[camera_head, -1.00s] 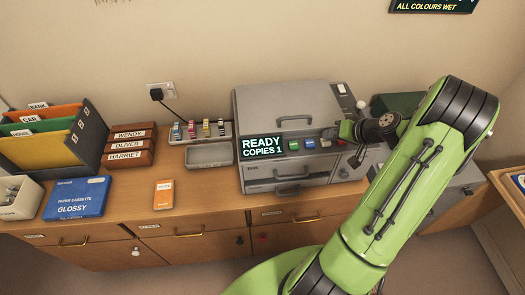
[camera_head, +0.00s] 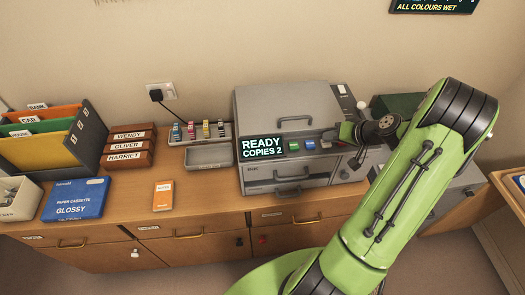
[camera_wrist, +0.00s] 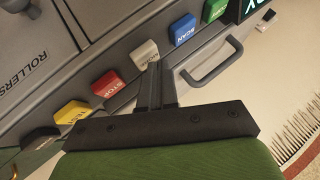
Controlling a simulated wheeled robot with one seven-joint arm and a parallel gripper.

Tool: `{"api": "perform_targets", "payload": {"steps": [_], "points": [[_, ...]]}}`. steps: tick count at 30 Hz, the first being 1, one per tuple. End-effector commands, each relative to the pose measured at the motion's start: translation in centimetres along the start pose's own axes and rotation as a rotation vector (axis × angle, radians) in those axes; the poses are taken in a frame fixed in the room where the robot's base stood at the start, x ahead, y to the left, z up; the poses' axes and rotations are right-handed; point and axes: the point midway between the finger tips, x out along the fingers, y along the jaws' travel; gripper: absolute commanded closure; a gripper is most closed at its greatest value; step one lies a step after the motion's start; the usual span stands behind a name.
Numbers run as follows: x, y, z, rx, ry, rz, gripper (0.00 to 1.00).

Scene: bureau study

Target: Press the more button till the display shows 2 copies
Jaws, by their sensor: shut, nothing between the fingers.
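The grey copier (camera_head: 285,105) stands on the wooden bureau, and its dark display (camera_head: 263,147) reads READY, COPIES 2. In the wrist view a row of buttons runs across the copier front: green, a blue SCAN button (camera_wrist: 183,30), a whitish button (camera_wrist: 145,52), a red STOP button (camera_wrist: 107,84) and a yellow button (camera_wrist: 72,112). The whitish button's label is not readable. My gripper (camera_wrist: 157,66) is shut and empty, its tips right at the whitish button's edge. I cannot tell whether they touch it. In the head view my gripper hides part of the row.
A handle (camera_wrist: 212,62) sticks out beside my fingers in the wrist view.

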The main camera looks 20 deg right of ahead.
Motion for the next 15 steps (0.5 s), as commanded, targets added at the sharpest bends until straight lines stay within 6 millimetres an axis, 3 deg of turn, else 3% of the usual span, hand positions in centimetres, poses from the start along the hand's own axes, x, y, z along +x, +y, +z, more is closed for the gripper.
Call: {"api": "perform_targets", "payload": {"steps": [5,15], "points": [[-1.03,-0.73,-0.75,-0.001,0.001,0.001,1.0],[-1.21,-0.86,-0.89,0.0,0.0,0.001,1.0]]}}
